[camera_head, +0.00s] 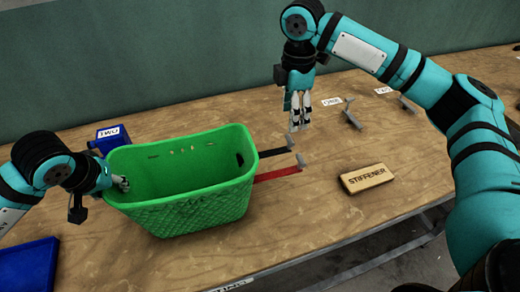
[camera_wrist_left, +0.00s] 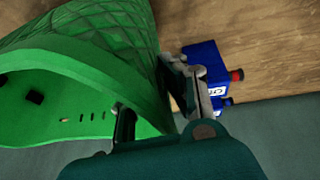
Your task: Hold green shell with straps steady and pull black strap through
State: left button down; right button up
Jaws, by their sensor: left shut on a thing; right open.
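The green shell (camera_head: 190,205) is an open basket with a woven pattern, upright on the wooden table. A black strap (camera_head: 272,152) and a red strap (camera_head: 278,175) stick out from its right side, lying toward the right, with grey end pieces. My left gripper (camera_head: 122,184) is shut on the shell's left rim. In the left wrist view its fingers (camera_wrist_left: 160,105) stand on both sides of the green wall (camera_wrist_left: 105,60). My right gripper (camera_head: 299,122) is open and points down, just above and behind the black strap's end. I cannot tell whether it touches the strap.
A tan block marked STIFFENER (camera_head: 366,178) lies right of the straps. A blue container (camera_head: 108,138) stands behind the shell, and a blue bin (camera_head: 25,268) is at lower left. Small grey parts (camera_head: 350,117) and labels lie at the back right. The table's front edge is close.

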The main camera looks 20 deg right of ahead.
jog(key=shift+r, duration=1.6)
pick_arm(q)
jog(key=c, duration=1.4)
grip_release()
